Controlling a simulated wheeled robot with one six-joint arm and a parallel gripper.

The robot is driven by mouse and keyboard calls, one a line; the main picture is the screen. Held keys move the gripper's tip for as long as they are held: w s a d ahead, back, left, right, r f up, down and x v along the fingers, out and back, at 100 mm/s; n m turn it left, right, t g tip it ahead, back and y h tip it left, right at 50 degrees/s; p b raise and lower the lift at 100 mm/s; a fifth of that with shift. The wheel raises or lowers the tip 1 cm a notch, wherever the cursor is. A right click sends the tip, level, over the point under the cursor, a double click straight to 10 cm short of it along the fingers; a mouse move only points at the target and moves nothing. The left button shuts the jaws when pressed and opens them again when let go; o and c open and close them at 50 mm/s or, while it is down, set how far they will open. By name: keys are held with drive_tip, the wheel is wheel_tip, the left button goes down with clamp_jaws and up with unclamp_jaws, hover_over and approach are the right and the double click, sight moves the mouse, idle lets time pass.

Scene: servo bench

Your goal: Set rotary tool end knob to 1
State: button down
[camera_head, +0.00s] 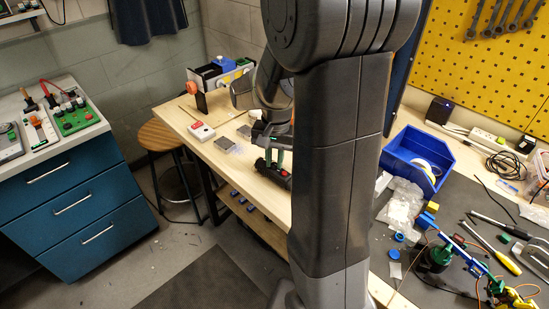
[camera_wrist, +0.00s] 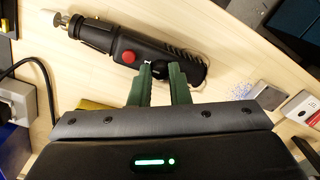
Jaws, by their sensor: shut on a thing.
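The rotary tool (camera_wrist: 100,42) lies on the wooden bench in the wrist view, black with a red button (camera_wrist: 128,57) and a metal tip at the upper left. It also shows in the head view (camera_head: 270,172), partly behind my arm. My gripper (camera_wrist: 161,69) has its two green fingers at the right part of the tool, one on each side of a small dark knob (camera_wrist: 159,72), and is shut on it. In the head view my gripper (camera_head: 275,153) points down at the tool. The knob's marking is too small to read.
In the head view a blue bin (camera_head: 418,150) and loose tools lie to the right. A red and white box (camera_head: 201,132) is on the bench to the left. In the wrist view a white adapter with a black cable (camera_wrist: 14,103) is at the left edge.

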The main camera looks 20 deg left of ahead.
drive_tip(key=c, duration=1.3)
unclamp_jaws()
drive_tip(key=shift+c, duration=0.2)
drive_tip(key=shift+r, duration=0.1)
wheel_tip(320, 180, up, 14)
drive_tip(key=shift+d+f, duration=0.2)
drive_tip(key=shift+f, duration=0.1)
drive_tip(key=f, duration=1.3)
drive_tip(key=shift+a+f, duration=0.2)
drive_tip(key=shift+f, duration=0.15)
